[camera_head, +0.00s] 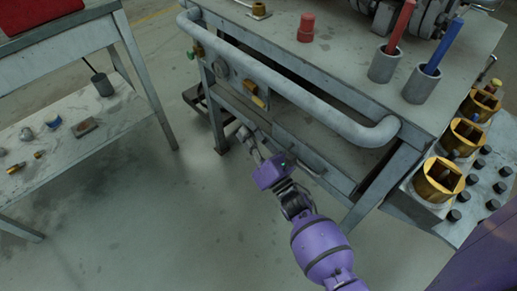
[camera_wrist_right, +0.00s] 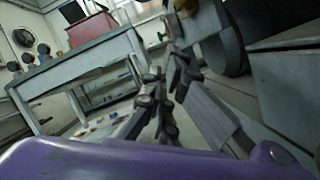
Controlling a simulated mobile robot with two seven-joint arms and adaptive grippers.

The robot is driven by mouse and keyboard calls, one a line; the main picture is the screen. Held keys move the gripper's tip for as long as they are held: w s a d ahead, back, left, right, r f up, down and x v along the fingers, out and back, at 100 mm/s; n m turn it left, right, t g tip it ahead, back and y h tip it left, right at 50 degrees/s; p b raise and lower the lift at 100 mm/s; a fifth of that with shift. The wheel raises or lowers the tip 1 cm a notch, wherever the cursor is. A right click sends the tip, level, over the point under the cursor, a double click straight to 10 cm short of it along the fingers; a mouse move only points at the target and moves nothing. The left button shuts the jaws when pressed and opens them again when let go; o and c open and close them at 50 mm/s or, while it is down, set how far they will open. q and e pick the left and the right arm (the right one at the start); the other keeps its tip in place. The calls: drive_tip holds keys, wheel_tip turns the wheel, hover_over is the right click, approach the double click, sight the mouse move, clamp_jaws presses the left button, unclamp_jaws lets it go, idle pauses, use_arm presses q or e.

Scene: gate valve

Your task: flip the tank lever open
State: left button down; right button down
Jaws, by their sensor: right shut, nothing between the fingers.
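A small yellow lever-like piece (camera_head: 255,97) sits on the front of the grey workbench, below the thick grey pipe (camera_head: 290,80). I take it for the tank lever, but cannot tell for sure or read its position. My right gripper (camera_head: 246,136) is shut and empty. In the head view it appears just below the yellow piece, with a visible gap. In the right wrist view the gripper fingers (camera_wrist_right: 165,88) point toward the bench side, and a yellowish part (camera_wrist_right: 184,8) shows at the top edge. My left gripper is not in view.
The pipe's bend juts out above my right arm. A side table (camera_head: 70,45) with a lower shelf (camera_head: 75,128) stands left. Floor between is clear.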

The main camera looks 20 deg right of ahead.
sight(254, 98)
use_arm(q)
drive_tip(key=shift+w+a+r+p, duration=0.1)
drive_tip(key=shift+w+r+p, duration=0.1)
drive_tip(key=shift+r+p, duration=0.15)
use_arm(e)
drive_tip(key=shift+w+d+r, duration=0.15)
drive_tip(key=shift+d+r, duration=0.4)
drive_tip(key=shift+r, duration=0.3)
drive_tip(key=shift+w+d+r, duration=0.15)
drive_tip(key=shift+d+r, duration=0.4)
drive_tip(key=shift+r, duration=0.25)
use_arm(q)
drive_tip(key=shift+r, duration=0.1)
use_arm(e)
drive_tip(key=shift+r, duration=0.1)
